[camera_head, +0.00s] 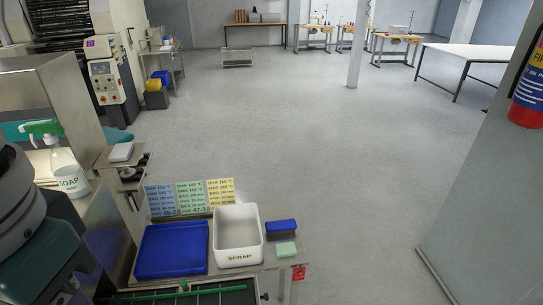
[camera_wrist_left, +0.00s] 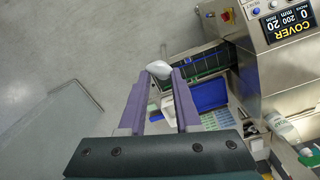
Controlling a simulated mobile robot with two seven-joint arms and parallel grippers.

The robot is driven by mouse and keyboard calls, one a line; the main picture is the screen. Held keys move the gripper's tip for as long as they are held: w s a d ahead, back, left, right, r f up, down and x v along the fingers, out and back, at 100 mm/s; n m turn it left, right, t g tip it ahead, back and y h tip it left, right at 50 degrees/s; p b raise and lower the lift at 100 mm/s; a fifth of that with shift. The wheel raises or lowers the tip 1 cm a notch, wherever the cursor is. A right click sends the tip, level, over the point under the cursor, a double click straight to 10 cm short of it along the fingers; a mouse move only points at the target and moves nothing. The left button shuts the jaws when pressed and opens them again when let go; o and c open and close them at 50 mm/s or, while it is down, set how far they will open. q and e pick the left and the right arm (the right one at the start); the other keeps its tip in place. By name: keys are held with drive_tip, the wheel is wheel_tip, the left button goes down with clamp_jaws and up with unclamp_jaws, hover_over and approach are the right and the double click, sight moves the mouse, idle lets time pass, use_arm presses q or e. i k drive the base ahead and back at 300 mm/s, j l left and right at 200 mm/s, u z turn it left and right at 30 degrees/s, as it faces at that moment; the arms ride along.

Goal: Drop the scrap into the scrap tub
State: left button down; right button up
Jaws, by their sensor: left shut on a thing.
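The scrap tub (camera_head: 238,225) is a white open box with SCRAP on its front. It stands on the bench between a blue tray and a blue brush, and its visible inside looks empty. In the left wrist view my left gripper (camera_wrist_left: 159,80) has its purple fingers shut on a crumpled whitish piece, the scrap (camera_wrist_left: 158,68), at the fingertips. The fingers hide part of the bench behind them, and I cannot tell how far the scrap is from the tub. My left gripper's fingers and my right gripper are not in the head view.
The blue tray (camera_head: 172,250) is left of the tub; the blue brush (camera_head: 281,227) and green sponge (camera_head: 286,249) are right of it. Coloured cards (camera_head: 190,196) stand behind. A soap bottle (camera_head: 67,172) is at left. The floor right of the bench is clear.

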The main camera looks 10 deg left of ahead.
sight(239, 243)
drive_tip(key=i, duration=1.95)
drive_tip(key=i+u, duration=0.15)
drive_tip(key=i, duration=0.4)
drive_tip(key=i+l+u, duration=0.1)
drive_tip(key=i, duration=0.5)
drive_tip(key=i+l+u, duration=0.15)
drive_tip(key=i, duration=0.4)
drive_tip(key=l+u, duration=0.1)
drive_tip(key=u, duration=3.25)
drive_tip(key=l, duration=0.1)
